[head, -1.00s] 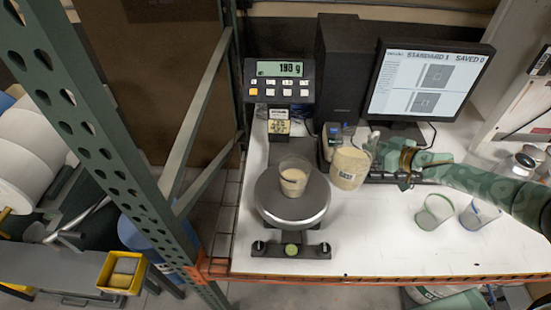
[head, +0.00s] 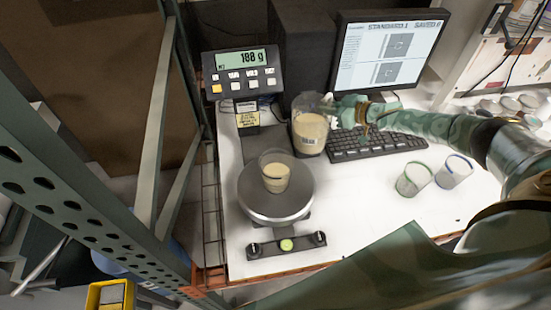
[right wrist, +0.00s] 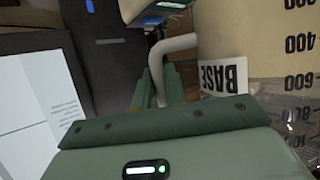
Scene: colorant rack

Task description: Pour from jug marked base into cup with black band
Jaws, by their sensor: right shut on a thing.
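The jug marked base (head: 310,134) is clear, with cream liquid inside, and looks about upright behind and right of the scale. My right gripper (head: 346,111) is shut on its handle, at the jug's right side. In the right wrist view the jug's BASE label (right wrist: 222,76) and measuring marks show beside the pale handle (right wrist: 172,45). I cannot tell whether the jug touches the table. My left gripper is out of view.
The scale display (head: 240,60) shows a blurred weight in grams. A keyboard (head: 380,146) and monitor (head: 385,55) stand behind. A green-rimmed cup (head: 411,180) and a blue-rimmed cup (head: 453,172) stand to the right. A green rack post (head: 90,205) stands at left.

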